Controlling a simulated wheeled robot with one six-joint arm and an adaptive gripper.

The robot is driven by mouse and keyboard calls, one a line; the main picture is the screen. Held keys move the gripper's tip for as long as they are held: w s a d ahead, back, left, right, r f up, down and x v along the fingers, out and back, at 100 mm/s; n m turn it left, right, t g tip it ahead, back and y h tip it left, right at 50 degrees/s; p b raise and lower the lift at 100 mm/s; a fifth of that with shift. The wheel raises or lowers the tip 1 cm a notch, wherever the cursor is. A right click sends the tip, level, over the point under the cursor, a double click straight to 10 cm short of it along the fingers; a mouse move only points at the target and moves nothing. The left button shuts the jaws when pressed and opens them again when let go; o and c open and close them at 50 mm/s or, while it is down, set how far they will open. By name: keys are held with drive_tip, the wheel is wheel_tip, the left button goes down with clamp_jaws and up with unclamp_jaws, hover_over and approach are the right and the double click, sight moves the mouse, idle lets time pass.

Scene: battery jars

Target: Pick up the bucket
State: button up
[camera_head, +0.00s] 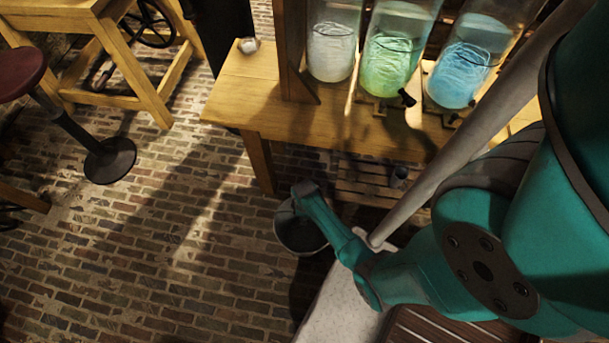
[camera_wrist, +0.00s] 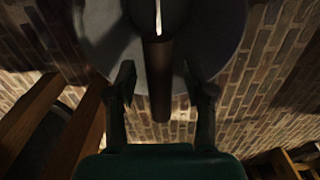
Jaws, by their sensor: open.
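The dark grey bucket (camera_head: 298,240) is on the brick floor below the front of the wooden bench, partly covered by my teal arm in the head view. In the wrist view the bucket (camera_wrist: 101,40) shows as a grey round shape at the top. A brown rod-like grip (camera_wrist: 158,80), seemingly the bucket's handle, runs down the middle. My gripper (camera_wrist: 160,82) is open, with one finger on each side of this grip and gaps visible between. In the head view my arm hides where the fingers meet the handle.
A wooden bench (camera_head: 236,100) carries glass jars with white (camera_head: 331,52), green (camera_head: 389,62) and blue (camera_head: 460,72) contents. A slatted wooden piece (camera_head: 362,180) is beneath it. A stool (camera_head: 110,160) stands left. The brick floor left of the bucket is clear.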

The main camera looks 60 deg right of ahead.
clamp_jaws()
drive_tip(key=shift+w+r, duration=0.1)
